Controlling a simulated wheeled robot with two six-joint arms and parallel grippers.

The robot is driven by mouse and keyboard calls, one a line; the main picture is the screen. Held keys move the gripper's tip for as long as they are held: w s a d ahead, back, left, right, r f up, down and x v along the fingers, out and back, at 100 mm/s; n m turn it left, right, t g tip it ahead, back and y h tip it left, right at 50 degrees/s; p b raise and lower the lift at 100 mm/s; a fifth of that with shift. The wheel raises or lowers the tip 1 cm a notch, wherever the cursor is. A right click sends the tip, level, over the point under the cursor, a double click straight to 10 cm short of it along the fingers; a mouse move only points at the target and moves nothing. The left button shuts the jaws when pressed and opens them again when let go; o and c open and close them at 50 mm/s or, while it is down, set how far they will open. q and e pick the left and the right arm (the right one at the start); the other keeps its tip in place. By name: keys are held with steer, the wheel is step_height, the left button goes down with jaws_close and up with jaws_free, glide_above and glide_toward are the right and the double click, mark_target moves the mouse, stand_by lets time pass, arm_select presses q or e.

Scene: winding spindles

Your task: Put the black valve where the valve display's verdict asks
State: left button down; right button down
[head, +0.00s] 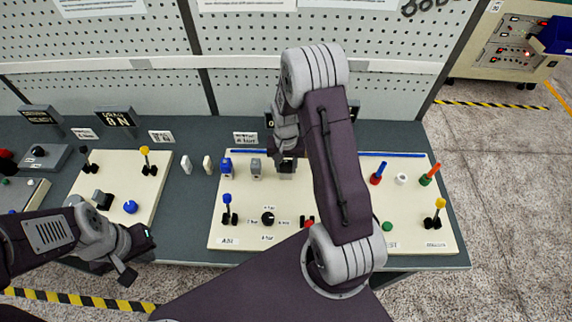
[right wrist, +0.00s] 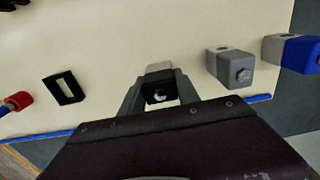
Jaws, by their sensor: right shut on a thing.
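The black valve (right wrist: 160,93) has a pale block with a black cap. My right gripper (right wrist: 157,88) is shut on it, one finger on each side. In the head view my right gripper (head: 287,162) is over the pale board; whether the valve touches the board I cannot tell. A grey valve (right wrist: 231,68) and a blue valve (right wrist: 292,52) stand in line beside it. A display (head: 270,118) behind the board is mostly hidden by my right arm, its text unreadable. My left gripper (head: 140,256) is open and empty at the table's front left.
The pale board (head: 235,208) carries switches, a black knob (head: 268,218) and coloured plugs. A black rectangular frame (right wrist: 65,88) lies beside the black valve in the wrist view. A smaller panel (head: 128,180) stands left, with another display (head: 116,118) behind it. Perforated panels bound the back.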

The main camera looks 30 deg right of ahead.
steer(key=shift+f, duration=0.2)
steer(key=c, duration=0.9)
jaws_free()
step_height(320, 180, up, 12)
steer(key=shift+r+b, duration=0.25)
steer(key=shift+b, duration=0.15)
steer(key=s+a+n, duration=0.2)
steer(key=s+a, duration=0.1)
steer(key=s, duration=0.1)
steer(key=s+a+f+n, duration=0.1)
steer(key=s+a+n, duration=0.1)
steer(key=s, duration=0.2)
steer(key=s+a+f+n+t, duration=0.1)
steer(key=s+a+n, duration=0.1)
steer(key=s+a, duration=0.1)
steer(key=shift+s+a+f, duration=0.15)
steer(key=shift+s+a, duration=0.2)
steer(key=shift+s, duration=0.05)
